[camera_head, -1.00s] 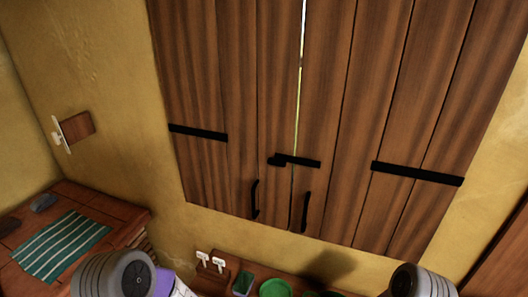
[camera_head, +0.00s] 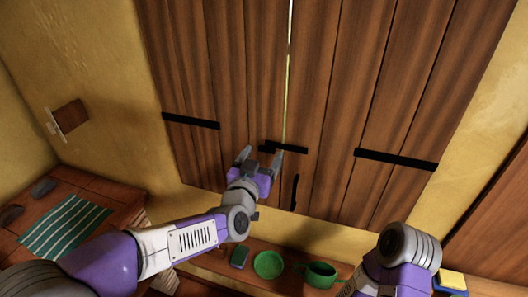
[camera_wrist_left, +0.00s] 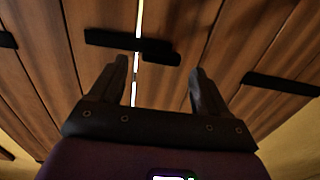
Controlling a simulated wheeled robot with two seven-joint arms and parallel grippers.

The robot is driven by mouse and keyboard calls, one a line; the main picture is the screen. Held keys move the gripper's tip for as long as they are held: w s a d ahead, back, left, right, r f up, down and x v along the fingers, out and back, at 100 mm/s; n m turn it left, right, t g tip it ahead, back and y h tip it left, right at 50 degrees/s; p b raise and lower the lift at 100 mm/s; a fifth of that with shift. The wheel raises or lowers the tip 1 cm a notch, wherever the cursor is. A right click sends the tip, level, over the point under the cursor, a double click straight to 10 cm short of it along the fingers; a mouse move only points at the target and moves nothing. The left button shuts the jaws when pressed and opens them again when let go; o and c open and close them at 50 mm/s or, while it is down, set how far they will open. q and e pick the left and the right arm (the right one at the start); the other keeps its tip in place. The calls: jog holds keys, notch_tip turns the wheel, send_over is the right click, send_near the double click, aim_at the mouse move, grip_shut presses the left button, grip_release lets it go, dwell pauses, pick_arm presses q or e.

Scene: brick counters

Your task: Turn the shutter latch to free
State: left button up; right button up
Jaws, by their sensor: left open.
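The wooden shutters (camera_head: 330,100) are closed, with a thin bright gap between the two leaves. The black shutter latch (camera_head: 292,149) lies across that gap, about level. In the left wrist view the latch (camera_wrist_left: 130,44) also spans the bright gap, ahead of the fingers. My left gripper (camera_head: 262,155) is open and empty, in front of the shutters and close to the latch's left end. In the left wrist view its two fingers (camera_wrist_left: 163,72) stand apart with the gap line between them; I cannot tell any contact. My right arm shows at the bottom right, but its gripper is out of view.
A black handle (camera_head: 295,192) hangs below the latch. Black straps (camera_head: 396,159) cross the shutters on both sides. Below, a green plate (camera_head: 268,264), a green mug (camera_head: 318,275) and a sponge (camera_head: 240,257) sit on the counter. A striped cloth (camera_head: 65,227) lies at left.

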pick_arm(q)
jog(key=shift+x, duration=1.05)
grip_shut()
